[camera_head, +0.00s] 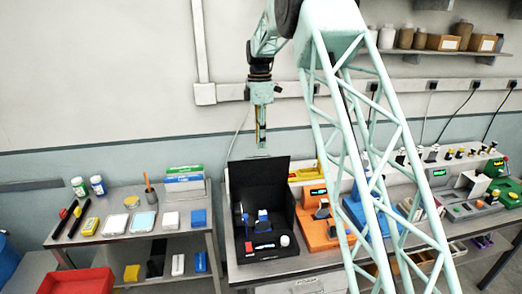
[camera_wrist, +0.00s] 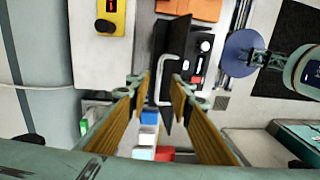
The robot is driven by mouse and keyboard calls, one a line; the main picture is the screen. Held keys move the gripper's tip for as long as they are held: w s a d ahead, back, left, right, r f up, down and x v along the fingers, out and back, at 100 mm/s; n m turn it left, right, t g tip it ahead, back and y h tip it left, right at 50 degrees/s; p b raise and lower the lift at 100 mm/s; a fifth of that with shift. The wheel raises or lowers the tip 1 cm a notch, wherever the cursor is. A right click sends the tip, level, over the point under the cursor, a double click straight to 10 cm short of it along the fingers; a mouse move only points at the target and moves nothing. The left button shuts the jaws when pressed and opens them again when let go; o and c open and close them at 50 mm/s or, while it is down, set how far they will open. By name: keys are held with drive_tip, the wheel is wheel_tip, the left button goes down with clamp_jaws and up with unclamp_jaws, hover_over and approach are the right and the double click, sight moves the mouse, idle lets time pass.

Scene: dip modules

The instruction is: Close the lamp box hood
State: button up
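The lamp box (camera_head: 284,205) is a black open-fronted box on the middle bench. Its hood (camera_head: 258,176) stands raised as a dark upright panel. My gripper (camera_head: 262,142) points down just above the hood in the head view. In the wrist view my gripper (camera_wrist: 160,84) has its two yellow-orange fingers apart. The dark hood (camera_wrist: 180,45) shows nearly edge-on beyond and between them, with a pale bent handle (camera_wrist: 159,86). I cannot tell whether a finger touches the handle.
An orange instrument (camera_head: 317,228) stands right of the box, with a blue one (camera_head: 358,215) beyond. A small blue-and-white device (camera_head: 263,222) sits inside the box. A side table (camera_head: 130,247) with bottles and trays stands left. The wall is behind.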

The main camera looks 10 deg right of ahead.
drive_tip(key=shift+s+f, duration=0.2)
drive_tip(key=shift+f, duration=2.05)
clamp_jaws()
